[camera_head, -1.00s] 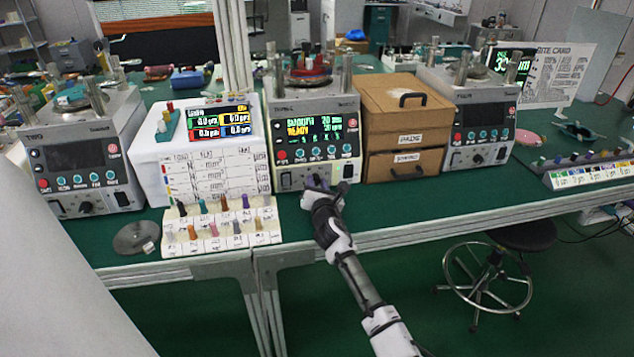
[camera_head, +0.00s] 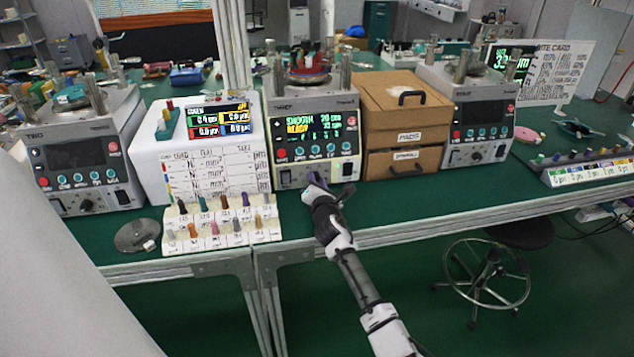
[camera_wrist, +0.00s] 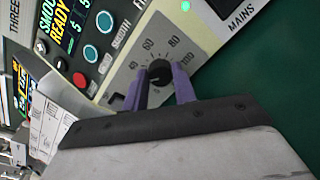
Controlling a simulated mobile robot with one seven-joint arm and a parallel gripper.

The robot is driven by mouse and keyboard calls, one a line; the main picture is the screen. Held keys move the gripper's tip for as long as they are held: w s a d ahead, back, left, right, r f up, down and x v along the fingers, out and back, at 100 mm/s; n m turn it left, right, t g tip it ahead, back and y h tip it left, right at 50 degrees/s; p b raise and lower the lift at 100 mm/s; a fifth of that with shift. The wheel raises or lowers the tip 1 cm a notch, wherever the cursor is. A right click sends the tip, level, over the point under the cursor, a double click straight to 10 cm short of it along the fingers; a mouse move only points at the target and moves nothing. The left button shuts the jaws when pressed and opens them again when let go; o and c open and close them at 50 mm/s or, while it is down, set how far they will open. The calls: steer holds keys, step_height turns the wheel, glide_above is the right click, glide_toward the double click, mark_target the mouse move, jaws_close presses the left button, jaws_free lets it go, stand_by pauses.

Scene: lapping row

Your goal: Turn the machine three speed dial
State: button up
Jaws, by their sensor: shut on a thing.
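Machine three (camera_head: 318,120) is a grey lapping machine in the middle of the bench, with a lit screen reading SMOOTH and READY. Its label THREE shows in the wrist view. Its black round speed dial (camera_wrist: 159,72) sits on a grey panel with a scale; 40, 60, 80 and 100 are readable. My gripper (camera_wrist: 158,85) has two purple fingers shut on the dial, one on each side. In the head view my gripper (camera_head: 318,184) is at the lower front of the machine and hides the dial.
A red button (camera_wrist: 80,80), teal buttons (camera_wrist: 90,53) and a green lamp (camera_wrist: 186,6) are close beside the dial. A brown drawer box (camera_head: 405,125) stands right of the machine. A rack of coloured pegs (camera_head: 222,228) is at the left front.

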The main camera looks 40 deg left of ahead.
steer(key=o, duration=1)
steer(key=b+v, duration=0.1)
steer(key=v, duration=1.1)
steer(key=shift+s+d+f, duration=0.1)
steer(key=shift+d, duration=0.15)
steer(key=shift+s+d+b, duration=0.3)
steer(key=shift+s+d, duration=0.1)
steer(key=shift+s, duration=0.1)
